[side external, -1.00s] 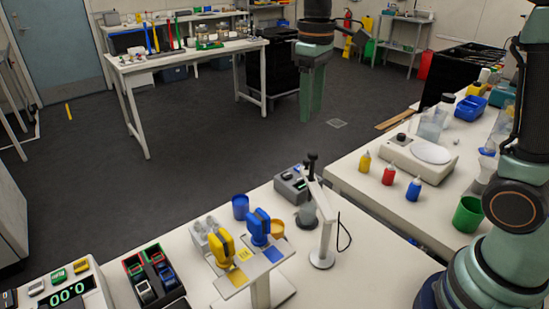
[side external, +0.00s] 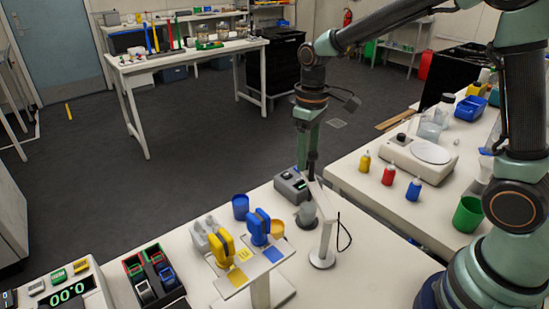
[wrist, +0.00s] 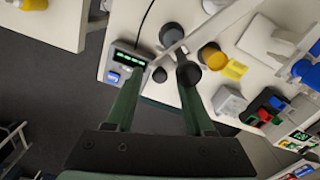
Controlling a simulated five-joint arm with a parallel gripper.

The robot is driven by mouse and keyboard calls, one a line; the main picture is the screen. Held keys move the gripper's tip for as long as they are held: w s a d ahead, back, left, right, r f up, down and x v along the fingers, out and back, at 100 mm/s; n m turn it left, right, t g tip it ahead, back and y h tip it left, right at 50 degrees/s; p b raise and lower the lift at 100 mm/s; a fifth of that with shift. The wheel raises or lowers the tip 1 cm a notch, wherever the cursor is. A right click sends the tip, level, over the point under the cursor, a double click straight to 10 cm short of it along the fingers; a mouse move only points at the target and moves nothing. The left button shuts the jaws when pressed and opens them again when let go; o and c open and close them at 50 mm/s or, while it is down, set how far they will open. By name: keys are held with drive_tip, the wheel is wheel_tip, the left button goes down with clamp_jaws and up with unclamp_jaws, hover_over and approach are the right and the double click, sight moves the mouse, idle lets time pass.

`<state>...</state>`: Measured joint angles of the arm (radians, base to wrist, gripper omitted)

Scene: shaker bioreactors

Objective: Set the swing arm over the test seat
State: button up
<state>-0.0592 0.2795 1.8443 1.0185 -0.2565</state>
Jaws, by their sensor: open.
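The swing arm (side external: 324,209) is a pale slanted bar on a white upright post with a round base. It runs up to a dark knob end, beside my gripper's fingers; it also shows in the wrist view (wrist: 178,43). A round grey piece (side external: 307,214), possibly the test seat, stands under the bar's upper end; it seems to be the dark disc in the wrist view (wrist: 172,37). My gripper (wrist: 164,62) is open, its green fingers pointing down. A black knob (wrist: 187,72) shows by the right fingertip; contact cannot be told. In the side view my gripper (side external: 309,158) partly hides the knob.
A grey meter box (side external: 291,187) stands just behind. A blue cup (side external: 241,207), an orange cup (side external: 277,228) and yellow (side external: 222,249) and blue (side external: 258,226) holders crowd the left. A black cable (side external: 346,235) curls at the right.

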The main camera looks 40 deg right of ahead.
drive_tip(key=shift+c, duration=0.3)
clamp_jaws()
drive_tip(key=shift+r, duration=0.1)
idle(1.0)
